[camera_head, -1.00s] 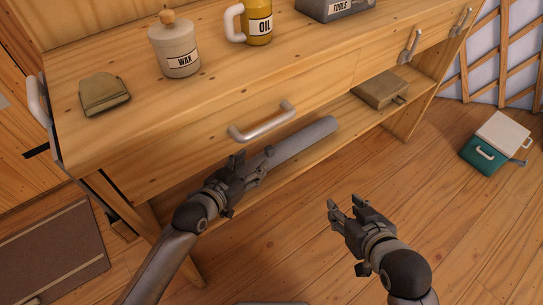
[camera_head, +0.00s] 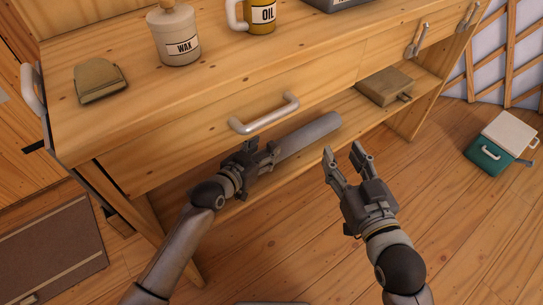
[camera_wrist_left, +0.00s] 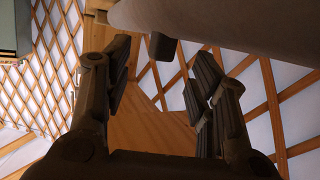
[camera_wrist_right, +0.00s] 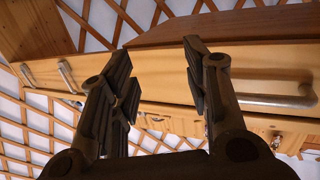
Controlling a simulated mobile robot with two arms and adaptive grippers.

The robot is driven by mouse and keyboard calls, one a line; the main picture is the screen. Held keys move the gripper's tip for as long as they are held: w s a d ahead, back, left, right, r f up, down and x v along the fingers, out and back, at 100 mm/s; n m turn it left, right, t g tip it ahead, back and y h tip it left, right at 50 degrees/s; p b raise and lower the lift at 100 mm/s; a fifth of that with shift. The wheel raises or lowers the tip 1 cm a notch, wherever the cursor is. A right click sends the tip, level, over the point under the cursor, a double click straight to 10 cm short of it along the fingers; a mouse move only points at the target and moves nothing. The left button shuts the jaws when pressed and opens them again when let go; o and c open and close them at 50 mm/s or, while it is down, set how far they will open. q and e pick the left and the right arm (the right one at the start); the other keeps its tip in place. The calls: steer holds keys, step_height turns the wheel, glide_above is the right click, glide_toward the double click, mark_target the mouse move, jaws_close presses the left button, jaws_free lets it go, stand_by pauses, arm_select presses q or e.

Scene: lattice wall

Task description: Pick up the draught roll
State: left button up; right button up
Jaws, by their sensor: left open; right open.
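The draught roll (camera_head: 308,136) is a long grey cylinder lying along the lower shelf, beneath the drawer handle. Its left part is hidden behind my left gripper (camera_head: 262,153), which is open at the roll's left portion. In the left wrist view the roll (camera_wrist_left: 235,25) crosses the top right, beyond and above the open fingers (camera_wrist_left: 165,90); nothing shows between them. I cannot tell whether they touch it. My right gripper (camera_head: 344,158) is open and empty, in front of the shelf just below the roll's right end. In the right wrist view its fingers (camera_wrist_right: 160,75) are apart.
A drawer handle (camera_head: 264,115) sticks out above the roll. A wooden box (camera_head: 384,87) lies further right on the shelf. On the bench top are a wax jar (camera_head: 175,40), an oil mug (camera_head: 261,14) and a pouch (camera_head: 101,82). A green and white box (camera_head: 498,145) stands on the floor.

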arm_select(q)
steer(key=shift+b+x, duration=0.5)
steer(key=shift+x, duration=0.9)
arm_select(e)
steer(key=r+t, duration=0.2)
steer(key=r, duration=0.1)
steer(key=r+t+y, duration=0.1)
steer(key=r, duration=0.1)
steer(key=shift+a+r, duration=0.25)
steer(key=shift+a, duration=0.15)
arm_select(q)
steer(key=shift+c, duration=0.2)
jaws_close()
